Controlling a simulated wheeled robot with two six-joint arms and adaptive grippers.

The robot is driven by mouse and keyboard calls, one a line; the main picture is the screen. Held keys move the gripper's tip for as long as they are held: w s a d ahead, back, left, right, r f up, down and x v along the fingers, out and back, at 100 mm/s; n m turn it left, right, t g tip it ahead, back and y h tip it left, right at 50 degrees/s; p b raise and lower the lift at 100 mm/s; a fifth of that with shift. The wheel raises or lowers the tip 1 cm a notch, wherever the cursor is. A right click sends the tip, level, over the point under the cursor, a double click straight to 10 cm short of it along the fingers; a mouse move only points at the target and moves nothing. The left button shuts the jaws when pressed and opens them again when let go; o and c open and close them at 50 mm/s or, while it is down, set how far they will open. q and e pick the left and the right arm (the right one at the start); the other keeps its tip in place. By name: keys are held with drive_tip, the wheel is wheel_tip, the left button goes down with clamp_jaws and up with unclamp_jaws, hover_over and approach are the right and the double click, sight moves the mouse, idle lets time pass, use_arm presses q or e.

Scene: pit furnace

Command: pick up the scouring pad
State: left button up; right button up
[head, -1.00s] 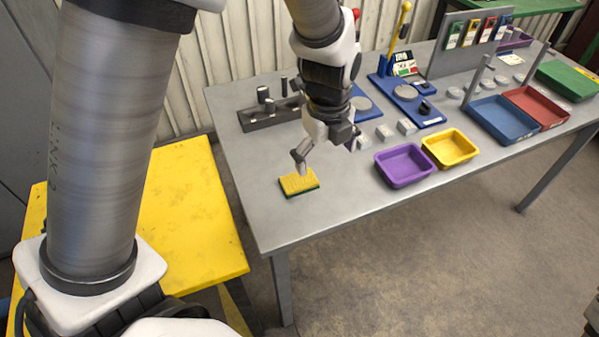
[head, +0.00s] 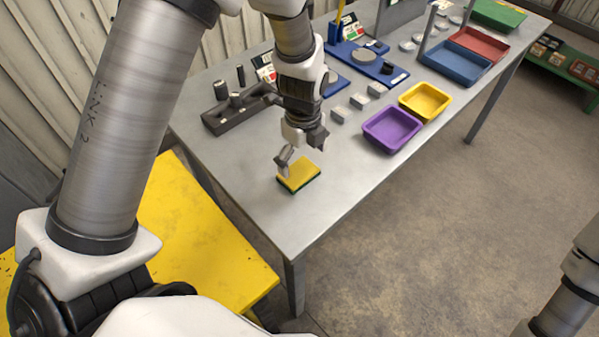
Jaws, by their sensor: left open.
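The scouring pad (head: 303,177), yellow on top with a dark green underside, lies flat on the grey table near its front left corner. My left gripper (head: 301,158) is open and sits just above the pad. I cannot tell whether the finger touches the pad. My right gripper is not in view; only part of an arm shows at the lower right edge.
Purple (head: 392,130) and yellow (head: 426,101) trays stand right of the pad, with small grey blocks (head: 358,102) behind. A dark holder with cylinders (head: 236,108) lies behind left. A yellow platform (head: 190,235) stands left of the table. The front left tabletop is clear.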

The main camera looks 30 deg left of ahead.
sight(298, 171)
use_arm(q)
drive_tip(key=f, duration=0.1)
drive_tip(key=a+f, duration=0.1)
drive_tip(key=f, duration=0.1)
drive_tip(key=f+p, duration=0.1)
drive_tip(key=shift+a+f, duration=0.15)
drive_tip(key=shift+a, duration=0.15)
drive_tip(key=shift+w+d+f, duration=0.15)
drive_tip(key=shift+w+f, duration=0.05)
drive_tip(key=shift+f, duration=0.25)
drive_tip(key=shift+s, duration=0.1)
drive_tip(key=c, duration=0.8)
drive_tip(key=shift+r, duration=0.1)
